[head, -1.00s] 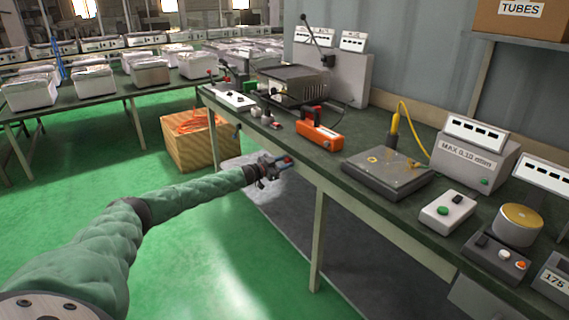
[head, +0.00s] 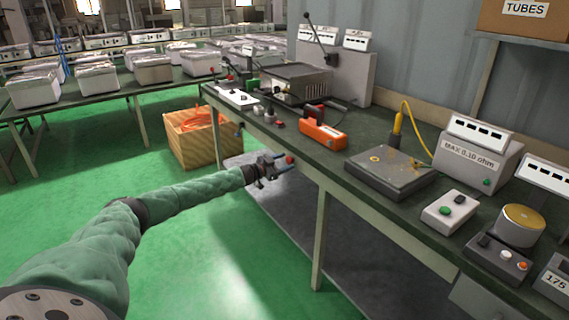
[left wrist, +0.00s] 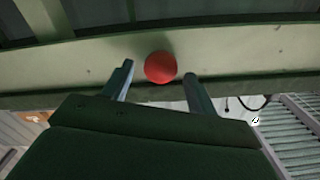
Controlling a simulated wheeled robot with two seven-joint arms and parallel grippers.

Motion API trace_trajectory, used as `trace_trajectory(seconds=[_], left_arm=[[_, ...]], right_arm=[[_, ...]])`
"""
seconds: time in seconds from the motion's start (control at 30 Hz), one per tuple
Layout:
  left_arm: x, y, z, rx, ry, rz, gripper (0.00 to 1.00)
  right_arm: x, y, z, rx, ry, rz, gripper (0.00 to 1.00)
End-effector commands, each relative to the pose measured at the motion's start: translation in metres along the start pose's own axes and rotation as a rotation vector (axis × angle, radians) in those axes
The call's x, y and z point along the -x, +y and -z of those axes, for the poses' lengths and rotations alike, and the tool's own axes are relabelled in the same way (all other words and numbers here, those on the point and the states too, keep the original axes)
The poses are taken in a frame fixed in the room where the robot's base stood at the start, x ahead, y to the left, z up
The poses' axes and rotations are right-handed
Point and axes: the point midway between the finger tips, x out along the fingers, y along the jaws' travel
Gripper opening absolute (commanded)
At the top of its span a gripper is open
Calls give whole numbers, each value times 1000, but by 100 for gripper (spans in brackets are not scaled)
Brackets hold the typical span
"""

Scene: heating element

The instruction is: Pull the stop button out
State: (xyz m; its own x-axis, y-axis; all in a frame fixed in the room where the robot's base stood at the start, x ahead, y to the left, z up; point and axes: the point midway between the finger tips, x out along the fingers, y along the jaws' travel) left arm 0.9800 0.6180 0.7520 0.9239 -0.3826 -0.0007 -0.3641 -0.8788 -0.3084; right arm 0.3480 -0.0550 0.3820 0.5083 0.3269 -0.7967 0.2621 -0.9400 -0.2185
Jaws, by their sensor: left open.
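The round red stop button (head: 290,159) sits on the front edge of the green workbench (head: 330,182). In the left wrist view the button (left wrist: 160,67) shows as a red dome against the pale green edge rail. My left gripper (head: 283,163) is open in front of it, coming from the left. In the left wrist view the two fingertips (left wrist: 158,72) stand on either side of the button, with gaps to both. I cannot tell how far the tips reach along its depth. My right gripper is not in view.
On the bench stand an orange device (head: 322,135), a dark plate with a yellow probe (head: 390,172), a white box with a green button (head: 450,211) and a grey ohm meter (head: 478,155). A wooden crate (head: 203,140) is on the floor to the left. Open floor lies under my left arm.

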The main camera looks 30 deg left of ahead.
Motion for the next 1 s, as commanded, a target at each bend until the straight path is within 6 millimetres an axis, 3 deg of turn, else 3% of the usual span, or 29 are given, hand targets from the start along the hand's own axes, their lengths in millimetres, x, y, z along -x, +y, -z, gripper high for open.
trace_trajectory(seconds=[0.5, 1.0], left_arm=[[63, 0, -2, 1, -2, 0, 58], [73, 0, 0, 0, -1, 0, 58]], right_arm=[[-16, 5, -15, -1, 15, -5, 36], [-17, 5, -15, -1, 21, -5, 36]])
